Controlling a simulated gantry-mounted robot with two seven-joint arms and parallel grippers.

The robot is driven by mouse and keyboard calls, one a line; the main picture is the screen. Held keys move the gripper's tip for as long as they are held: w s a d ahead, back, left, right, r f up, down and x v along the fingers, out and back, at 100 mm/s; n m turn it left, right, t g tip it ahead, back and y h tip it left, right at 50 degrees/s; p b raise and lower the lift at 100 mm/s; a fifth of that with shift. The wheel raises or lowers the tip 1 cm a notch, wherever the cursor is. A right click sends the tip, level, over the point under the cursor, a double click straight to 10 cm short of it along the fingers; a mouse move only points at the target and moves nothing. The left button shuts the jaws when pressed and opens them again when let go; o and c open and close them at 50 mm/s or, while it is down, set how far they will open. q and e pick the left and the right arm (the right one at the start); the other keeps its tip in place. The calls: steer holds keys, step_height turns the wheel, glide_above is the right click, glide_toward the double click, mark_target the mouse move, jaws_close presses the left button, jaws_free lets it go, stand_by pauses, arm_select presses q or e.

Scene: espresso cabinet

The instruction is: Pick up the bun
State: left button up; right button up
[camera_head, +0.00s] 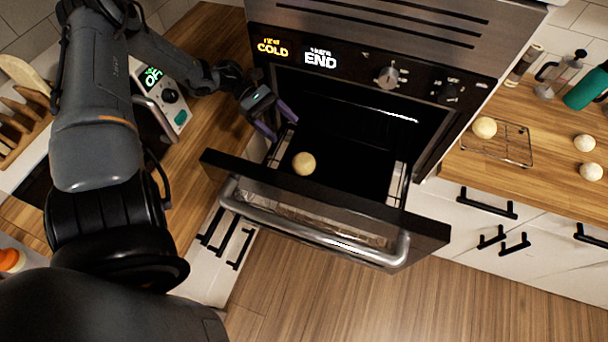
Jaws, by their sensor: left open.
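A round pale bun (304,163) lies on the dark surface inside the pulled-open oven (345,150), toward the left side. My left gripper (276,122) is open and empty, with purple-tinted fingers, at the oven's left side, above and to the left of the bun and apart from it. Another yellowish bun (484,127) sits on a wire rack (513,146) on the right counter. Two paler round ones (585,142) lie farther right on that counter. My right gripper does not show.
The oven door (320,232) with its metal handle is open at the front. The oven display reads "COLD" and "END". A small appliance (165,100) stands on the left counter. The floor in front is clear.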

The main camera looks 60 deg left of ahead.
arm_select(q)
steer(key=b, duration=0.6)
glide_toward(299, 159)
steer(key=shift+w+d+f, duration=0.7)
steer(key=shift+d+f, duration=0.05)
steer(key=shift+f, duration=0.15)
steer(key=shift+w+d+f, duration=0.1)
steer(key=shift+f, duration=0.35)
steer(key=b+x, duration=0.1)
steer(key=x, duration=0.2)
steer(key=b+x, duration=0.2)
steer(key=x, duration=0.1)
steer(key=shift+w+d+f, duration=0.1)
steer(key=shift+w+f, duration=0.05)
steer(key=shift+f, duration=0.2)
steer(key=shift+w+d, duration=0.15)
steer(key=shift+d, duration=0.2)
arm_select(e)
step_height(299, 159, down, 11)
arm_select(q)
steer(key=c, duration=0.7)
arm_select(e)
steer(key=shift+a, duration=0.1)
